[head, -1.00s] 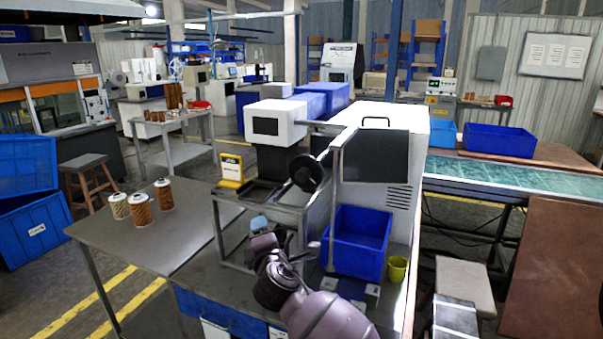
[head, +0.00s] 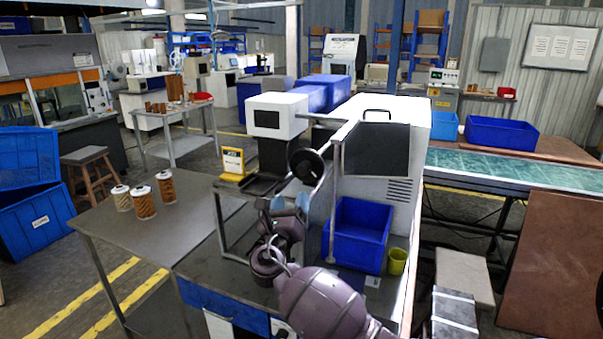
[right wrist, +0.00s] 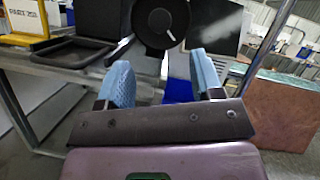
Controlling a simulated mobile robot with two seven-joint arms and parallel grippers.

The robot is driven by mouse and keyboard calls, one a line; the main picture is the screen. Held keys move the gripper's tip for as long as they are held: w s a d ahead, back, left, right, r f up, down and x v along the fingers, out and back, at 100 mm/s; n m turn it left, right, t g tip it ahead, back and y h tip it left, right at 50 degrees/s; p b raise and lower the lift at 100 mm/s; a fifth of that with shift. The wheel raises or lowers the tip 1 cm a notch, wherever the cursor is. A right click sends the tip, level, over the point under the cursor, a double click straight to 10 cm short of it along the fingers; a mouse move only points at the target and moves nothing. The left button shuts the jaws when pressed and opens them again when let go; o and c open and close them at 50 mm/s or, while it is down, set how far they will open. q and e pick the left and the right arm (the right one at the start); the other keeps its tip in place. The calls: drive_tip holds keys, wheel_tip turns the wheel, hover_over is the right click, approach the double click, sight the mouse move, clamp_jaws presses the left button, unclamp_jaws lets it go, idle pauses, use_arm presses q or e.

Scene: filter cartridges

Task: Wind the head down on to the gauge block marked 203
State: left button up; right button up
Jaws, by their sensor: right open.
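The gauge stand has a white head (head: 277,116) with a dark screen on a black column. A black handwheel (head: 306,167) is at its right side and shows large in the right wrist view (right wrist: 160,22). A yellow-framed sign (head: 233,161) reads "PART" and a number I cannot read surely; it stands left of a black tray (head: 252,185). I cannot pick out a gauge block marked 203. My right gripper (head: 288,205), with blue fingers, is open and empty below the handwheel. In the wrist view its fingers (right wrist: 164,80) point toward the wheel, apart from it. My left gripper is out of view.
Several things share the bench: a blue bin (head: 357,236), a yellow cup (head: 397,261) and a white cabinet (head: 400,150) behind. Filter cartridges (head: 144,203) stand on the left bench top (head: 190,225), which is otherwise clear. A conveyor (head: 500,168) runs at right.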

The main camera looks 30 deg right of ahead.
sight(302, 171)
drive_tip(key=x, duration=1)
drive_tip(key=shift+w+d+r+p, duration=0.1)
drive_tip(key=shift+r+p, duration=0.05)
drive_tip(key=shift+p, duration=0.15)
drive_tip(key=c, duration=0.9)
